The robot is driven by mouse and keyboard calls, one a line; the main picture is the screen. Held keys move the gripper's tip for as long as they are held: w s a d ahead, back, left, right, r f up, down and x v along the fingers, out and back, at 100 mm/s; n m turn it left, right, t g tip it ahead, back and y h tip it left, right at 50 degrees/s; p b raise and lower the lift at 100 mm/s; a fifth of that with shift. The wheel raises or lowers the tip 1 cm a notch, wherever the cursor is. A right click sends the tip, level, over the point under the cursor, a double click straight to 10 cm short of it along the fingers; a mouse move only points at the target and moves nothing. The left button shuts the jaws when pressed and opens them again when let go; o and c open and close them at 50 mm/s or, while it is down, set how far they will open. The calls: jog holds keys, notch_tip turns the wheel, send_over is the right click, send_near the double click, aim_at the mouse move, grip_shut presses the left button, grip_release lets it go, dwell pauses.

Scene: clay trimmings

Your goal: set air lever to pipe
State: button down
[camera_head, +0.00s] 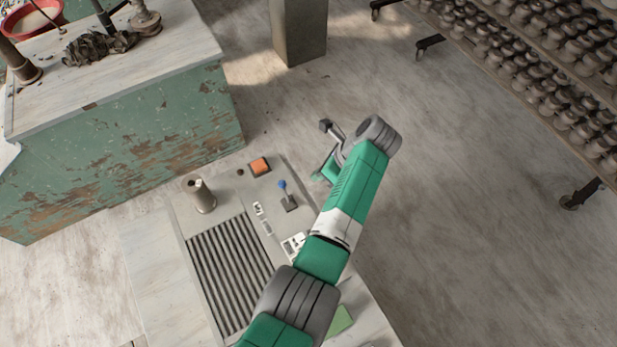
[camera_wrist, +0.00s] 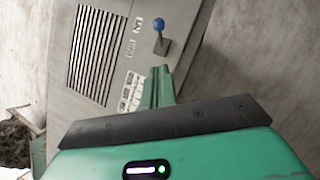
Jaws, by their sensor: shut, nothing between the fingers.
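The lever, with a blue knob (camera_head: 281,184) on a short stem and dark base, stands on the grey machine top (camera_head: 228,183). In the head view its knob lies up and slightly left of its base. In the wrist view the blue knob (camera_wrist: 158,24) is just beyond my fingers. My gripper (camera_head: 319,178) is shut and empty, right of the lever and apart from it; its green fingers (camera_wrist: 158,80) show together in the wrist view. A short upright pipe-like cylinder (camera_head: 201,195) stands left of the lever. Small pale labels (camera_head: 262,218) lie beside the lever; their markings are too small to read.
A slatted grille (camera_head: 230,272) is at front left. A worn green bench (camera_head: 130,150) stands at left and a grey post (camera_head: 299,30) behind. Open floor lies right, before wheeled racks of pots (camera_head: 530,70).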

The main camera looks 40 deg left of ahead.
jog(key=shift+a+v, duration=0.1)
jog(key=shift+v, duration=0.65)
jog(key=shift+a+v, duration=0.15)
jog(key=shift+v, duration=0.55)
jog(key=shift+w+r, duration=0.1)
